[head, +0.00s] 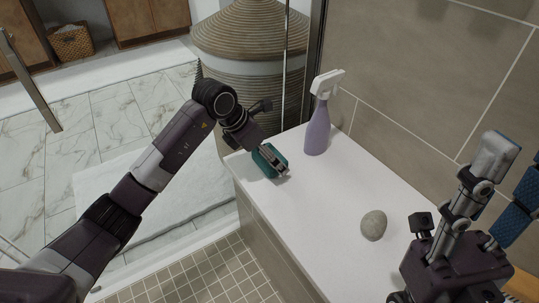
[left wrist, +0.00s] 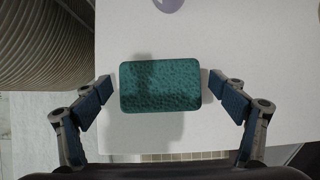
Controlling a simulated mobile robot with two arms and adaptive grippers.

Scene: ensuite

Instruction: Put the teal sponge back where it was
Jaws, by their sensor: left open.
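The teal sponge (head: 268,160) lies on the white ledge (head: 330,215) near its far left corner. In the left wrist view the sponge (left wrist: 160,86) sits between the two fingers of my left gripper (left wrist: 160,90), with a gap on each side. My left gripper (head: 272,158) is open and low over the sponge, partly covering it in the head view. My right gripper (head: 497,150) is raised at the right side of the head view, above the ledge's right end; its finger opening is not clear.
A lavender spray bottle (head: 318,125) stands upright behind the sponge. A grey stone (head: 373,225) lies nearer on the ledge. A tiled wall (head: 440,70) bounds the ledge at right. A woven basket (head: 250,45) stands beyond it. The middle of the ledge is clear.

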